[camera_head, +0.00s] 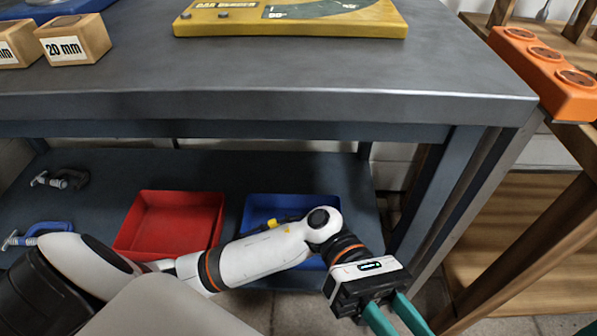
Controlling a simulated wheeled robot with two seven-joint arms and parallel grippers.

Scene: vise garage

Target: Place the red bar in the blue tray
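The blue tray (290,203) sits on the lower shelf of the workbench, just right of a red tray. My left arm crosses in front of it and hides much of its front. A small yellow and dark item shows in it just above the arm. My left gripper (396,317) is right of and nearer than the tray, by the bench's right leg. Its two teal fingers are slightly apart, and their tips are cut off by the bottom edge. A teal sliver in the bottom right corner looks like part of my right gripper (589,331). I see no red bar.
A red tray (170,222) and clamps (38,234) are on the lower shelf (95,180). The bench top (270,75) above holds a yellow board (290,22) and wooden blocks (74,40). An orange block with round recesses (545,72) stands on a wooden rack at right.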

